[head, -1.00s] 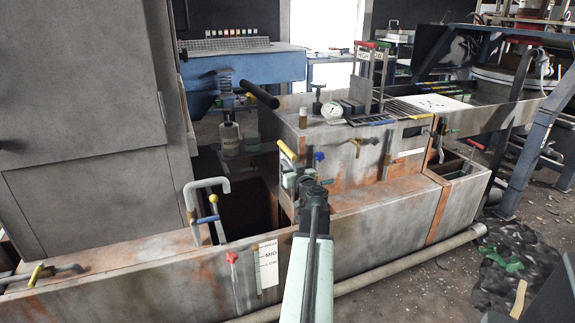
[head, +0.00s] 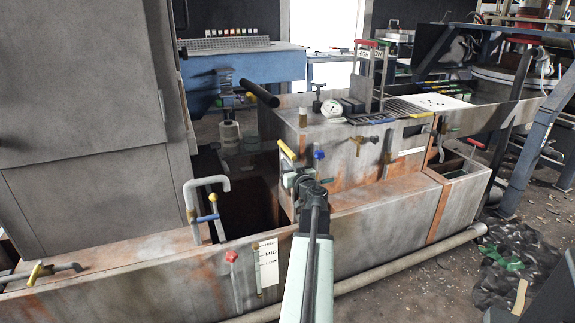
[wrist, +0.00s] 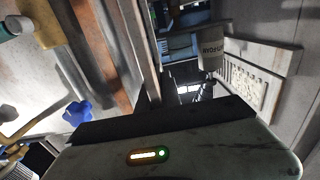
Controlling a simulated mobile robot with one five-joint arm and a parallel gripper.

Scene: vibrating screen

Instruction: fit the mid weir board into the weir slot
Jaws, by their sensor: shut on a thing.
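My gripper (head: 297,178) is low at the right edge of the dark opening in the grey tank, beside its rusty wall. It is shut on what looks like the mid weir board, with a yellow handle (head: 287,150) just above the jaws. The board's plate is mostly hidden by my gripper and arm. In the wrist view, my gripper's dark body fills the bottom, and I cannot tell the board from the tank edges. The dark opening (head: 245,205) lies left of my gripper; I cannot make out the weir slot itself. Red- and green-handled boards (head: 372,62) stand in a rack on the tank top.
A blue knob (head: 319,155) sits close behind my gripper and also shows in the wrist view (wrist: 77,112). A bent grey pipe (head: 205,205) rises left of the opening. A HIGH-MID-LOW label (head: 268,262) is on the front wall. A black bar (head: 260,95) juts out above.

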